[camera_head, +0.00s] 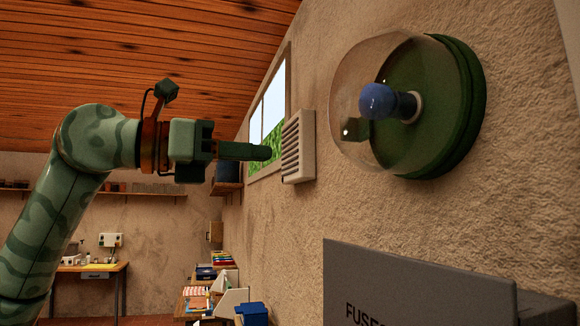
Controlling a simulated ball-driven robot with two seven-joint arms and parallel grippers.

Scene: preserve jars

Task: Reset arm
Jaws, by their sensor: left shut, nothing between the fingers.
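My left arm comes in from the left edge, patterned in two greens. My left gripper (262,153) is raised at mid-height and points right. Its fingers are together with nothing between them. The fingertips are near a pale louvred vent (298,147) on the right wall in the picture; I cannot tell the gap in depth. My right gripper is not in view.
A glass-domed lamp with a blue bulb (378,101) and green base (462,110) juts from the right wall. A grey box marked "FUSE" (420,285) fills the lower right. A window (268,115), shelf (140,192) and desk (90,267) stand farther back.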

